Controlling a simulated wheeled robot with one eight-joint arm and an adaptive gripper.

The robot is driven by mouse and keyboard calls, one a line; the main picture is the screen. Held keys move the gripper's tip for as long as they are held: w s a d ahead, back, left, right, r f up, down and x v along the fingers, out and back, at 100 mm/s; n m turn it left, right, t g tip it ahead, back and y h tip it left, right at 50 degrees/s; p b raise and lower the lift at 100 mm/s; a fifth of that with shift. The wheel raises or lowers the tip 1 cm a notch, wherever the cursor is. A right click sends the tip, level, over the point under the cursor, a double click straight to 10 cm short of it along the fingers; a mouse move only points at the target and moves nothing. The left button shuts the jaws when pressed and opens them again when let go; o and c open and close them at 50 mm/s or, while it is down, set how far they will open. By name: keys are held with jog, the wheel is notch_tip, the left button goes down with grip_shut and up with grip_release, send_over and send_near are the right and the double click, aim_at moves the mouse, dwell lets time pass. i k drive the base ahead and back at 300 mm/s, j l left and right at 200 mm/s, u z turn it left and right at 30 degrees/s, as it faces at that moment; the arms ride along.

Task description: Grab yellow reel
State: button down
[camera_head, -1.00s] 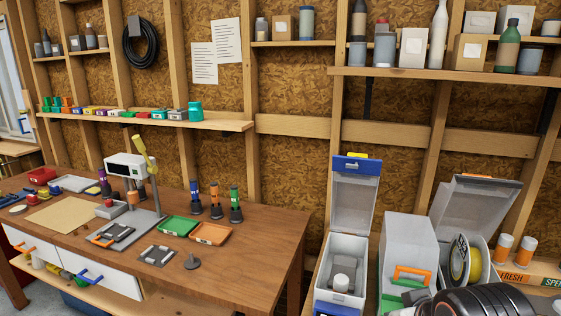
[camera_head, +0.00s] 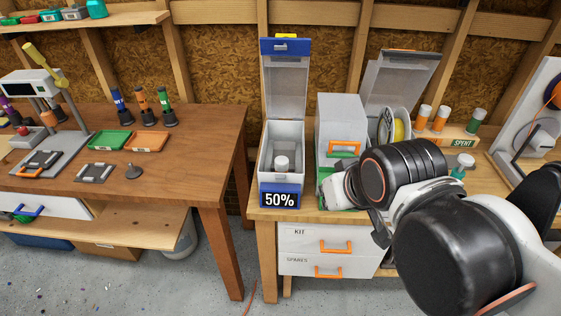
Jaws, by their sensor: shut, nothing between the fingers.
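The yellow reel (camera_head: 399,130) stands upright in an open-lidded clear box (camera_head: 402,85) at the back of the right bench. Its pale side flange faces left, and its lower part is hidden by the box and my arm. My arm crosses in front from the lower right. What shows of my gripper (camera_head: 380,238) is a small dark end below the arm's white link, in front of the bench edge. It looks shut and empty, apart from the reel and nearer to me. Much of it is hidden by my own arm.
Left of the reel stand a grey box with an orange handle (camera_head: 344,147) and an open box (camera_head: 281,185) marked 50%. A wooden workbench (camera_head: 190,165) stands left, beyond a floor gap.

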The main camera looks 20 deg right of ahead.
aim_at(390, 127)
jog(key=i, duration=0.35)
jog(key=i+z, duration=0.1)
jog(key=z, duration=1.65)
